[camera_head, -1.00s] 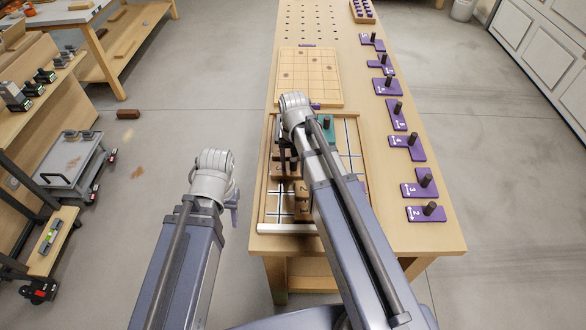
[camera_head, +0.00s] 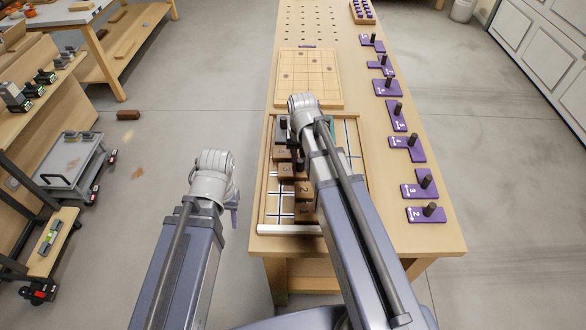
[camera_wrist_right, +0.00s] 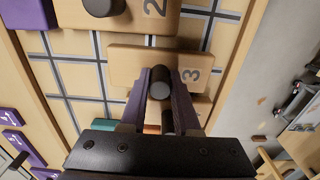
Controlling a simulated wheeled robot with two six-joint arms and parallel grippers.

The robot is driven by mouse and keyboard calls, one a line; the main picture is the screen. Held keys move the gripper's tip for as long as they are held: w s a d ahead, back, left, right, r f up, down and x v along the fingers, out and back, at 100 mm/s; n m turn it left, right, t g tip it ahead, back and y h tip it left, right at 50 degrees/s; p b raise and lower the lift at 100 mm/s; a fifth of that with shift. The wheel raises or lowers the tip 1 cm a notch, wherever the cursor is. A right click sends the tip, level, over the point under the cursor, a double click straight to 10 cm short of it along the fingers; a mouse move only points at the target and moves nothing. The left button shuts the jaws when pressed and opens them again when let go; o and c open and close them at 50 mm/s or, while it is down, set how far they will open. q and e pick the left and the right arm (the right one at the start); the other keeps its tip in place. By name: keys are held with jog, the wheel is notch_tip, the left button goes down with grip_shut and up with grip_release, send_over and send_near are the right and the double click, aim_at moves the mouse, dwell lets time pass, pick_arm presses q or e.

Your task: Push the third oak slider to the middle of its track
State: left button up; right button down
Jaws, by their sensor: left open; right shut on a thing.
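In the head view my right arm partly covers this slider (camera_head: 287,171). The slider marked 2 (camera_head: 303,190) lies beside it, nearer the front, and also shows at the top of the right wrist view (camera_wrist_right: 125,18). The slider marked 1 (camera_head: 305,212) is nearest the front edge. My left gripper (camera_head: 234,204) is open and empty, left of the bench and mostly hidden behind its wrist.
Purple pieces with dark pegs (camera_head: 410,148) line the right side of the bench. A square wooden grid board (camera_head: 310,75) lies beyond the track board. A teal piece (camera_head: 341,152) is mostly behind my right arm.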

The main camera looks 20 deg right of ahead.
jog(key=shift+s+d, duration=0.25)
jog(key=shift+d, duration=0.6)
jog(key=shift+s+d, duration=0.25)
jog(key=shift+d, duration=0.65)
jog(key=shift+s+d, duration=0.25)
jog(key=shift+d, duration=0.6)
jog(key=c, duration=0.6)
grip_release()
jog(key=shift+c, duration=0.2)
notch_tip(320, 180, up, 8)
jog(key=p, duration=0.7)
jog(key=shift+f, duration=0.2)
